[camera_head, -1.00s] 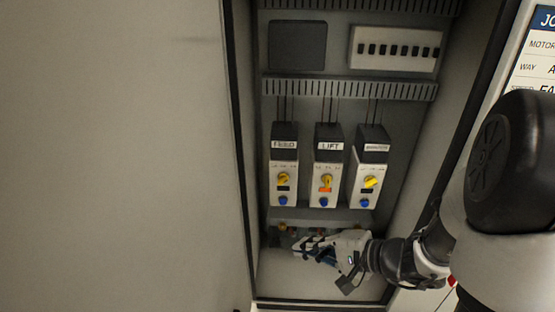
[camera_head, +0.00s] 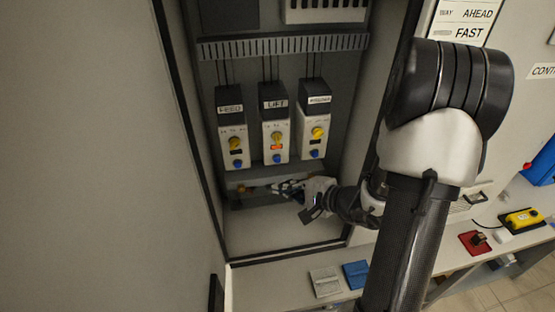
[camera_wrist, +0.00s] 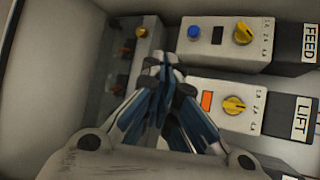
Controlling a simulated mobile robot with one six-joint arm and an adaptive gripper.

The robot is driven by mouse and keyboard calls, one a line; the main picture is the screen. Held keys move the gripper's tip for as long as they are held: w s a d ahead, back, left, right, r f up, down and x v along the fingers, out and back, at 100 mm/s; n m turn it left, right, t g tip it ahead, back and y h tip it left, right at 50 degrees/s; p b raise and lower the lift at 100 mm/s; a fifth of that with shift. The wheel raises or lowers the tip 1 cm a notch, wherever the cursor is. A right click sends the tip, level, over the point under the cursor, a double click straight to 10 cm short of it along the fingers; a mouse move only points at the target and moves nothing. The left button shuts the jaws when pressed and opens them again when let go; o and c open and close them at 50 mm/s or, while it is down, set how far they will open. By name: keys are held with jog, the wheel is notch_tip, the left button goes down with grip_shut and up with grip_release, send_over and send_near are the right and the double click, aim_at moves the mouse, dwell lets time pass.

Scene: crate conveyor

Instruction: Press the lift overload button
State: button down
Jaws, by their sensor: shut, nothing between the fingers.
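The LIFT unit (camera_head: 275,135) is the middle of three overload units in the open cabinet. It has a yellow knob (camera_head: 277,138), a lit orange window (camera_head: 276,147) and a blue button (camera_head: 277,158) at its bottom. My gripper (camera_head: 274,188) is below this button in the head view, apart from it in the picture. In the wrist view, my gripper (camera_wrist: 165,60) has its blue-grey fingers together and empty. The LIFT unit (camera_wrist: 250,108) lies partly behind them there; its blue button is hidden, while its orange window (camera_wrist: 207,101) shows.
The FEED unit (camera_head: 232,128) stands left, with its blue button (camera_wrist: 194,32) clear in the wrist view; a third unit (camera_head: 313,130) stands right. A terminal strip (camera_wrist: 143,55) runs below the units. The cabinet's side walls flank my arm.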

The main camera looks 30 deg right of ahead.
aim_at(277, 160)
jog(key=w+d, duration=0.2)
jog(key=w, duration=0.4)
jog(key=shift+w+p, duration=0.3)
jog(key=shift+w, duration=0.1)
jog(key=shift+w, duration=0.15)
dwell(1.0)
jog(key=shift+w+b, duration=0.25)
jog(key=shift+b, duration=0.2)
jog(key=shift+w+d+b, duration=0.2)
jog(key=shift+w+b, duration=0.1)
jog(key=shift+w, duration=0.15)
dwell(0.7)
jog(key=shift+s, duration=0.15)
jog(key=shift+s+a+b, duration=0.25)
jog(key=shift+s+b, duration=0.35)
jog(key=shift+s, duration=0.1)
